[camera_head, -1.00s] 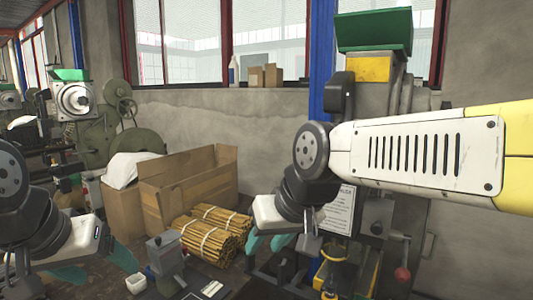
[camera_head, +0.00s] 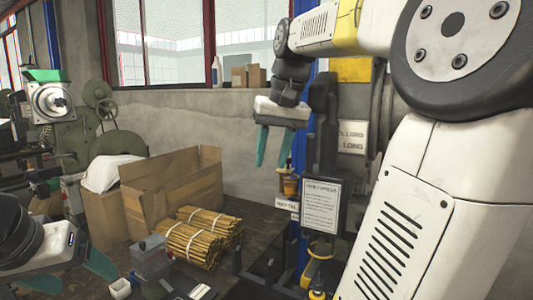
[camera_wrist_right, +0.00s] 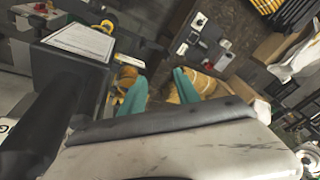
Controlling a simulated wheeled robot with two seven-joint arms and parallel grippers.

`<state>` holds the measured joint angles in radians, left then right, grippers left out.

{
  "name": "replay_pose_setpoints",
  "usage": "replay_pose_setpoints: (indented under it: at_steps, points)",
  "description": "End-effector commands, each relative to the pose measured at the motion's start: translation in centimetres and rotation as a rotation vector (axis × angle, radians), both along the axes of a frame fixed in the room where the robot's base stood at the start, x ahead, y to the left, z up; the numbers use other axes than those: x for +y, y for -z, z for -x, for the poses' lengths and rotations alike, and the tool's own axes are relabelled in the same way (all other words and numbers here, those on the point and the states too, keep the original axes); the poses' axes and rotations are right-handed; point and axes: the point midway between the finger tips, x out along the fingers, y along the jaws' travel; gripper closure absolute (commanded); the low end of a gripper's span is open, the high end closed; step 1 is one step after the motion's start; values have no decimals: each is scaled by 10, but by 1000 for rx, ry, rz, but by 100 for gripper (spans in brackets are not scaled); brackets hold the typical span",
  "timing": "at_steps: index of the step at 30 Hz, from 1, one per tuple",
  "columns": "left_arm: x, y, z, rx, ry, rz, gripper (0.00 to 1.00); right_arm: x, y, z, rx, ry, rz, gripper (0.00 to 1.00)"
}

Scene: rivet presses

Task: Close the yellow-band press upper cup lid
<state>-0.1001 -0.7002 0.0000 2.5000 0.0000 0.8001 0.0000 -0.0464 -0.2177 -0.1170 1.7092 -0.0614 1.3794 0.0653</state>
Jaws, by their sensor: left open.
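The yellow-band press (camera_head: 350,69) stands at the right in the head view, largely hidden behind my right arm. A small amber cup (camera_head: 290,187) with a dark top is on its left side; I cannot tell how its lid sits. A lower yellow cup part (camera_head: 317,268) is below. My right gripper (camera_head: 272,155) points down, open and empty, just above and left of the amber cup. Its teal fingers also show in the right wrist view (camera_wrist_right: 160,88), with amber and yellow parts close by, partly hidden. My left gripper (camera_head: 66,277) is open at the lower left, far from the press.
A printed sign (camera_head: 321,205) hangs on the press front beside the amber cup. Another press (camera_head: 50,103) stands at the far left.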

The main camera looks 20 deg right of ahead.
Motion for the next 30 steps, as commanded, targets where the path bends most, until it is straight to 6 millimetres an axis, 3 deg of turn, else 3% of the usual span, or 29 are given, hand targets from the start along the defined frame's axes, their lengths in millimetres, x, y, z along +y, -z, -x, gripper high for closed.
replay_pose_setpoints:
  at_steps: [1, 6, 15, 20, 30]
  points:
    - [0, 0, 0, 0, 0, 0, 26, -13, -11, -17, 38, 31, 9, 62]
    - [0, 0, 0, 0, 0, 0, 26, -50, -41, -48, 163, 131, 39, 62]
    - [0, 0, 0, 0, 0, 0, 26, -73, -60, -66, 274, 222, 70, 62]
    - [0, 0, 0, 0, 0, 0, 26, -74, -51, -65, 281, 226, 71, 62]
    - [0, 0, 0, 0, 0, 0, 26, -73, -1, -65, 281, 223, 71, 62]
